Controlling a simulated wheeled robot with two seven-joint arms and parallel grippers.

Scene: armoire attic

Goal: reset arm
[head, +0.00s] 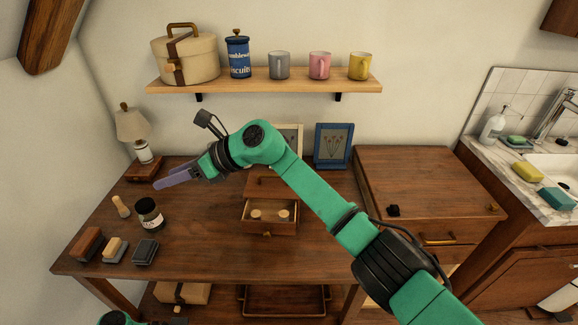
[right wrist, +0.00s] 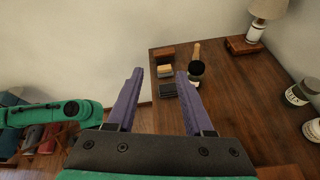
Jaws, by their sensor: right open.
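My right arm reaches from the lower right across the head view, over the wooden desk (head: 190,225). Its right gripper (head: 170,181) points left, above the desk's left half. In the right wrist view its purple fingers (right wrist: 158,74) are spread apart with nothing between them. A small part of my left arm (head: 115,319) shows at the bottom left edge of the head view, and the arm also shows at the left of the right wrist view (right wrist: 55,113). My left gripper does not show clearly in either view.
Below the right gripper are a dark jar (head: 149,214), a wooden-handled brush (head: 121,207) and several blocks (head: 145,252). A lamp (head: 132,128) stands behind it. A small drawer (head: 270,227) is open, holding round pieces. A shelf (head: 265,87) with mugs hangs above.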

